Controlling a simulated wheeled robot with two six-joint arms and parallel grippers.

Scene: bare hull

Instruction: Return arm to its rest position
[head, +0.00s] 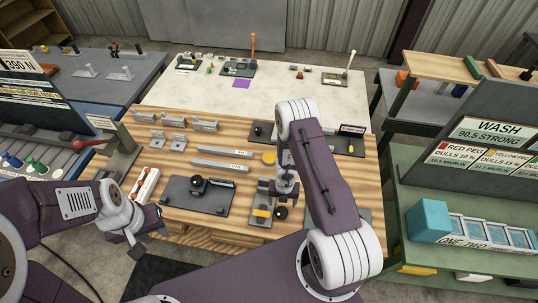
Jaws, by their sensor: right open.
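My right arm comes in from the lower right and bends over the wooden workbench (170,120). My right gripper (287,197) points down over the bench, close to a small grey fixture with a yellow block (262,213). Its jaws are small here and partly dark, and I see nothing held in them. My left gripper (138,246) hangs low at the left, just off the front left corner of the bench. Its jaw gap is not clear. My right arm's upper links hide part of the bench's right side.
On the bench sit a dark plate with a black knob (197,184), several metal brackets, two labelled bars and a yellow disc (269,158). A pale table (300,100) stands behind. A green table (400,195) with a cyan box (428,220) is at the right.

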